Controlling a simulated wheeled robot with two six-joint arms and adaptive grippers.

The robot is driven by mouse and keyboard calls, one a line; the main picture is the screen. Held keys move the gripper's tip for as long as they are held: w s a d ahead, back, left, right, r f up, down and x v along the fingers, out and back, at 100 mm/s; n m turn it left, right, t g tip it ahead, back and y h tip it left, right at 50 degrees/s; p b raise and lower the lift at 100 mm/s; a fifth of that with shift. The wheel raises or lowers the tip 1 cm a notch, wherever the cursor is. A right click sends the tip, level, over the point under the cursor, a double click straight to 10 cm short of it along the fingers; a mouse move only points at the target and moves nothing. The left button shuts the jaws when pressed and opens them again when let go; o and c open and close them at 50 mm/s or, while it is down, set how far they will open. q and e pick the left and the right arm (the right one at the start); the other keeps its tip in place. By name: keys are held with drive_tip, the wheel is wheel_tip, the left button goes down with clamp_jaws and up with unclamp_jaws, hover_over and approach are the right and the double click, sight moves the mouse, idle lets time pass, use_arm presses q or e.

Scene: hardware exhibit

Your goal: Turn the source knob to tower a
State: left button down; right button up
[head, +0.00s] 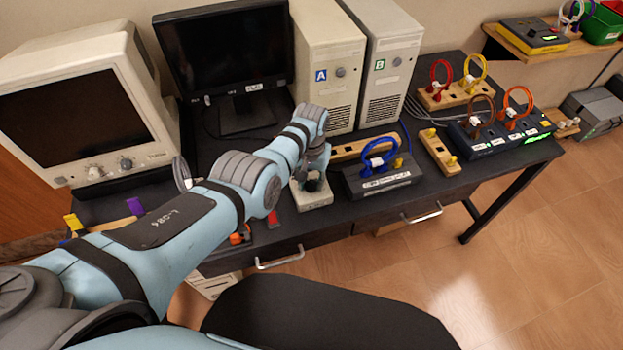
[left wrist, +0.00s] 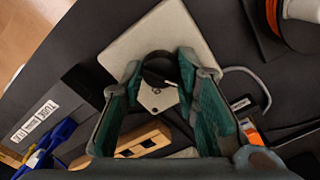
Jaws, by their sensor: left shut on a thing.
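The source box (head: 314,200) is a small pale box on the dark desk, in front of the two computer towers. It also shows in the left wrist view (left wrist: 185,30). Its black knob (left wrist: 160,66) sits between my left fingers, which are shut on it. My left gripper (head: 314,178) comes down over the box in the head view and hides most of the knob. Which way the knob points I cannot tell. Tower A (head: 322,100) has a blue A label. Tower B (head: 383,90) stands to its right with a green B label. My right gripper is out of view.
A black device with a blue loop (head: 378,180) stands close right of the source box. A wooden block (head: 362,147) lies behind. A black monitor (head: 228,60) and a beige monitor (head: 80,110) stand at the left. More looped devices (head: 500,135) fill the right end.

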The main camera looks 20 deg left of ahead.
sight(311, 182)
use_arm(q)
drive_tip(key=shift+s+f+n, duration=0.1)
drive_tip(key=shift+n, duration=1.2)
drive_tip(key=c, duration=2.4)
unclamp_jaws()
drive_tip(key=c, duration=2.4)
unclamp_jaws()
drive_tip(key=c, duration=1.2)
unclamp_jaws()
drive_tip(key=shift+r, duration=0.25)
wheel_tip(311, 182, up, 12)
drive_tip(key=shift+f, duration=0.2)
